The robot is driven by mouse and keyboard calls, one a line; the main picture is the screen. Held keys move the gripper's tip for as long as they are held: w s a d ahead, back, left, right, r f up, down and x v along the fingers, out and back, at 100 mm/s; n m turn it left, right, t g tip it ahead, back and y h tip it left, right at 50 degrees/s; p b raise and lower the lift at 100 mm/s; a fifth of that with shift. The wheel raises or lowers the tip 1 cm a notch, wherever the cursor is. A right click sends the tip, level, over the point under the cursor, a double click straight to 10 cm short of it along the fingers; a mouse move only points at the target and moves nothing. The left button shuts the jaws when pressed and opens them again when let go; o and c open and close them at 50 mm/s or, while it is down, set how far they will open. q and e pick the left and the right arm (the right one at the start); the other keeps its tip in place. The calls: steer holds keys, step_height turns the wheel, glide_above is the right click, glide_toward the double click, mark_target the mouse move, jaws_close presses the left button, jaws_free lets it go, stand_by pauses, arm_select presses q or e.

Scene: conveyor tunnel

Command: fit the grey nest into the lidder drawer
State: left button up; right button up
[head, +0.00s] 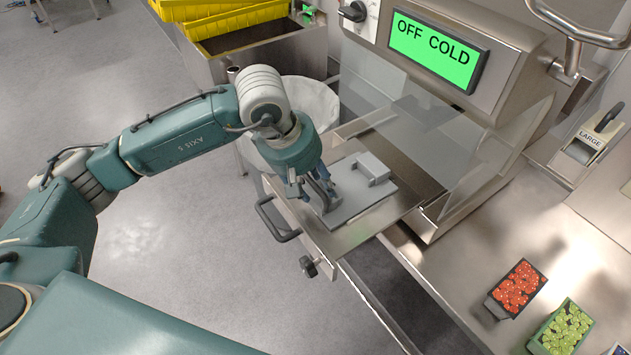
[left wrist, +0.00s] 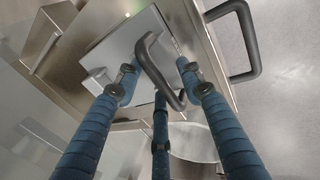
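The grey nest (head: 376,203) is a flat plate with a raised block and a dark handle. It lies at the pulled-out lidder drawer (head: 352,236), over its front part; I cannot tell whether it sits flush. The nest (left wrist: 117,52) also shows in the left wrist view, with its dark handle (left wrist: 151,62) between my fingers. My left gripper (head: 322,195) is low over the nest's front side. Its blue fingers (left wrist: 158,78) stand apart around the handle, with gaps visible, so it looks open. My right gripper is not in view.
The lidder's green screen (head: 433,48) reads OFF COLD. A clear guard (head: 415,135) stands over the drawer's back part. The drawer has a black pull handle (head: 272,222) and a knob (head: 309,267). A white bin (head: 308,100) stands behind. Fruit punnets (head: 516,288) lie on the right counter.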

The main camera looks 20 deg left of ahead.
arm_select(q)
steer(key=v, duration=1.2)
